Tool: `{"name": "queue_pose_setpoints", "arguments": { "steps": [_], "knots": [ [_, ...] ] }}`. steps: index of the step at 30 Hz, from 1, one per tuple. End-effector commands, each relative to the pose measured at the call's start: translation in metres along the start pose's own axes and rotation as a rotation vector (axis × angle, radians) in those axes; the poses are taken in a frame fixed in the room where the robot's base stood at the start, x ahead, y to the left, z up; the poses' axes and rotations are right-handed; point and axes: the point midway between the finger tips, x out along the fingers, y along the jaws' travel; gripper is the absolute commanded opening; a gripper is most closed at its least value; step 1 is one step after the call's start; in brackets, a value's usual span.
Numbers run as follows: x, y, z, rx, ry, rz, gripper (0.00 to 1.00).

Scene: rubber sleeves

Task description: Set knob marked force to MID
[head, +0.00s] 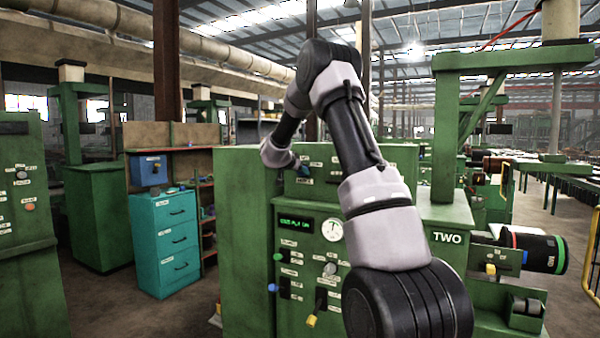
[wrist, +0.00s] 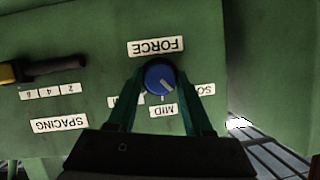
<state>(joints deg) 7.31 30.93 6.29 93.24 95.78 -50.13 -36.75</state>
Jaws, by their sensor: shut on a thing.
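The force knob (wrist: 157,78) is round and blue with a pale pointer line, on the green panel (wrist: 80,60) in the wrist view. The panel's lettering appears upside down. The FORCE label (wrist: 156,46) is above the knob in the picture. The MID label (wrist: 164,111) is below it, with a partly hidden label starting SO (wrist: 205,89) to its right and another mostly hidden to its left. My gripper (wrist: 160,73) is shut on the knob, one green finger on each side. In the head view the knob is too small to make out clearly.
A yellow-and-black spacing lever (wrist: 30,70) lies left of the knob in the wrist view, above its numbered labels. In the head view the green machine (head: 245,230) also carries a display (head: 295,223), a dial gauge (head: 332,230) and other controls. A teal drawer cabinet (head: 165,240) stands left.

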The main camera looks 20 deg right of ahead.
Motion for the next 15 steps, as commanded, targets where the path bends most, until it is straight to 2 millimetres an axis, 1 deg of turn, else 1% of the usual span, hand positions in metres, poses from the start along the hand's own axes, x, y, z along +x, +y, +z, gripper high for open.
{"name": "queue_pose_setpoints", "arguments": {
  "steps": [15],
  "knots": [
    [-0.0001,0.0028,0.0020,0.403,-0.002,-0.169,0.00]
  ]
}}
